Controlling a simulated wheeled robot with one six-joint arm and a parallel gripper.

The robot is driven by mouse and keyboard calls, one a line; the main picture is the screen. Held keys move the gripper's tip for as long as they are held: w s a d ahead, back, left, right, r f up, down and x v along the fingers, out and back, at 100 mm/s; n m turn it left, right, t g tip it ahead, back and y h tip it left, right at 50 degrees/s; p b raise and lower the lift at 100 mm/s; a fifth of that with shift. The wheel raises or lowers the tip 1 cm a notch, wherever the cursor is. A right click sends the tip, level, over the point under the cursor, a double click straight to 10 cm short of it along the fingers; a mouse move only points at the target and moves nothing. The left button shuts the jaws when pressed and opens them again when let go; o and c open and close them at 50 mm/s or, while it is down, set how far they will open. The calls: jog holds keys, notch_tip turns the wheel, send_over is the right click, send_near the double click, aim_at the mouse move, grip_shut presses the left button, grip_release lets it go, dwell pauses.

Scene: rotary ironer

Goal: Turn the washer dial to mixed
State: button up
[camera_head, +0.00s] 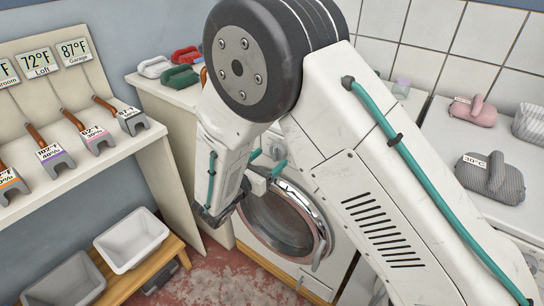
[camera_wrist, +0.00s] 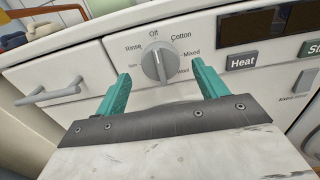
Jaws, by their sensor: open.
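The washer dial (camera_wrist: 156,63) is a round grey knob with a raised grip bar, on the white control panel in the wrist view. Its bar stands close to upright, towards Off. Off is above it, Cotton at upper right, Mixed (camera_wrist: 192,53) at right, Wool at lower right, Rinse at upper left. My gripper (camera_wrist: 161,68) is open, its two teal fingers left and right of the dial in the picture, with gaps to it; contact is not visible. In the head view my gripper (camera_head: 267,162) is at the top of the washer (camera_head: 318,283), and my arm hides the dial.
Right of the dial are a Heat button (camera_wrist: 242,63) and a dark display (camera_wrist: 252,25). A drawer handle (camera_wrist: 58,95) sticks out at left. The round washer door (camera_head: 285,222) is below my gripper.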

aim_at(277, 153)
jog(key=shift+x, duration=1.3)
jog(key=c, duration=1)
jog(key=shift+o, duration=0.2)
